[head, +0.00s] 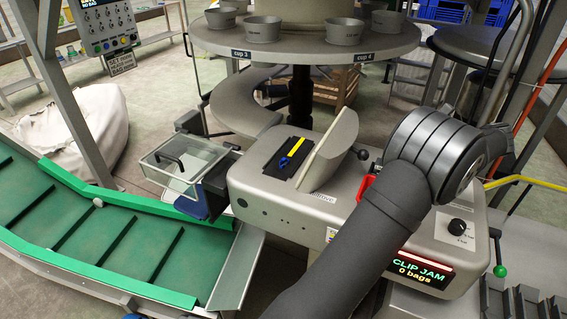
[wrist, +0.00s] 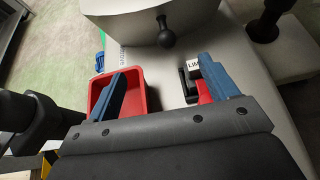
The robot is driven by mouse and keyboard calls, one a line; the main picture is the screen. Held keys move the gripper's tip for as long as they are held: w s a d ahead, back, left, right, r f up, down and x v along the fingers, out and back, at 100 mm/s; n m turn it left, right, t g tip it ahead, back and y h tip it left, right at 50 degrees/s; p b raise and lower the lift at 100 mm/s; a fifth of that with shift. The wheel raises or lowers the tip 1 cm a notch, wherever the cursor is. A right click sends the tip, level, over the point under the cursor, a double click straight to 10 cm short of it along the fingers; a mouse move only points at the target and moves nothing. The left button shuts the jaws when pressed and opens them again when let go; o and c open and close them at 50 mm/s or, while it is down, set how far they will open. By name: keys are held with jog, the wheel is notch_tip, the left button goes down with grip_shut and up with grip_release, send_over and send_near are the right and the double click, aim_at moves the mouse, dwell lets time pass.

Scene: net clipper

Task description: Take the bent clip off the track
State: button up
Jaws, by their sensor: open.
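In the head view the clipper machine (head: 285,208) has a black track plate (head: 276,170) on top, left of a raised grey cover (head: 330,143). A yellow strip (head: 297,145) lies on the plate. A small blue piece (head: 288,160) sits at the strip's lower end and looks like the clip; its bend is too small to tell. My gripper is hidden in the head view by my arm. In the wrist view my gripper (wrist: 168,85) is open and empty, with blue fingers apart above the machine top. I cannot make out the track in the wrist view.
A red tray (wrist: 140,86) lies by the left finger and shows partly in the head view (head: 366,186). A black-and-red part (wrist: 190,85) is near the right finger. The cover's ball knob (wrist: 166,38) stands ahead. The screen (head: 408,268) reads CLIP JAM, 0 bags.

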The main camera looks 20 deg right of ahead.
jog(key=shift+c, duration=1.1)
